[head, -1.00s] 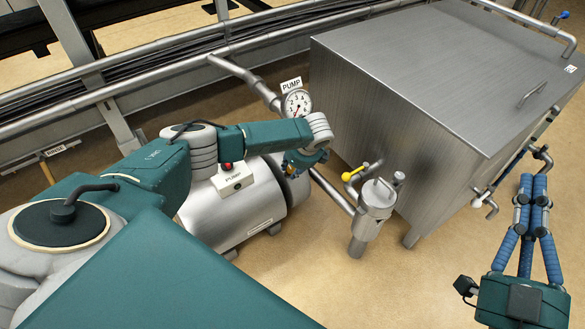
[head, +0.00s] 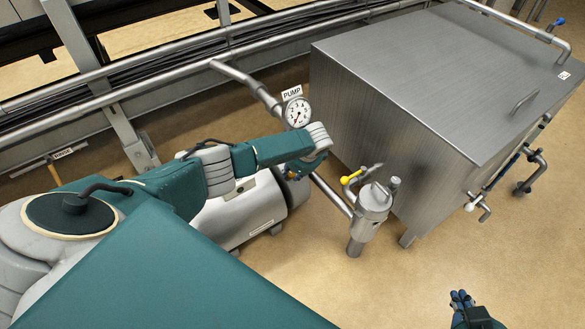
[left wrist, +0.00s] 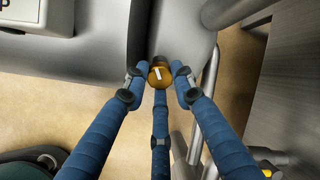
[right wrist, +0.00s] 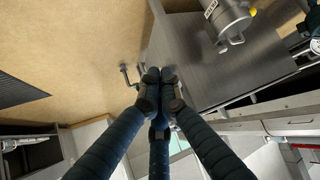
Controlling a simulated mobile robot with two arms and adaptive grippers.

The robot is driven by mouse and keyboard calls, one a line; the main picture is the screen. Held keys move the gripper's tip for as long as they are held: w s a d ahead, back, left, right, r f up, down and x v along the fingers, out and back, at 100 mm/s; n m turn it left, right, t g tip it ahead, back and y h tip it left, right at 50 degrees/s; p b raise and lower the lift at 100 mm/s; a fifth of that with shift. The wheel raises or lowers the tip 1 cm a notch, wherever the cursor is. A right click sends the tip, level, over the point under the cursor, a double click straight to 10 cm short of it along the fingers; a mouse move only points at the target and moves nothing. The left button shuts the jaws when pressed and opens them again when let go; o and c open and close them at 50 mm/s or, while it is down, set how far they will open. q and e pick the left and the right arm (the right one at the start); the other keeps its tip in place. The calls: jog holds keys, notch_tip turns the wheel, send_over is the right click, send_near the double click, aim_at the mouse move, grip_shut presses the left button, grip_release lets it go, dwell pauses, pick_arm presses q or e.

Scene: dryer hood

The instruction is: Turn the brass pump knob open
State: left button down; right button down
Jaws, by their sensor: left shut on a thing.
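The brass pump knob (left wrist: 160,75) is a round brass-coloured piece with a short white mark, nearly upright in the left wrist view. My left gripper (left wrist: 160,80) is shut on it, blue fingers around its sides and below. In the head view my left gripper (head: 300,168) is beside the silver pump (head: 240,215), and the knob is hidden there. The pump gauge (head: 298,112) with its PUMP sign stands just behind the hand. My right gripper (right wrist: 158,78) is empty, its fingertips together; in the head view it shows at the bottom right (head: 462,298).
A large steel tank (head: 440,80) stands to the right of the pump. A steel filter pot (head: 373,205) and a yellow-handled valve (head: 350,178) stand between them. Pipes run along the back wall. The floor (head: 400,280) in front is clear.

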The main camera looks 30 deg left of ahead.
pick_arm(q)
jog(key=n+p, duration=0.1)
jog(key=n, duration=0.1)
jog(key=n+p, duration=0.1)
jog(key=n, duration=0.1)
jog(key=shift+d, duration=0.35)
jog(key=n+p, duration=0.1)
jog(key=n, duration=0.4)
jog(key=shift+w+n+p, duration=0.1)
jog(key=shift+n+p, duration=0.2)
jog(key=shift+p, duration=0.1)
jog(key=shift+n, duration=1.3)
jog(key=shift+w+n, duration=0.1)
jog(key=shift+n, duration=0.2)
jog(key=shift+r, duration=0.1)
pick_arm(e)
jog(key=s+d+f+g, duration=0.2)
jog(key=s+f+g, duration=0.1)
jog(key=s, duration=0.2)
jog(key=s+d+f+g+h, duration=0.1)
jog(key=s+f+g, duration=0.1)
jog(key=s, duration=0.4)
jog(key=shift+s+d+f+g, duration=0.3)
jog(key=shift+d+f+g, duration=0.1)
jog(key=shift+g, duration=0.1)
pick_arm(q)
jog(key=shift+a, duration=0.1)
pick_arm(e)
jog(key=shift+w, duration=0.1)
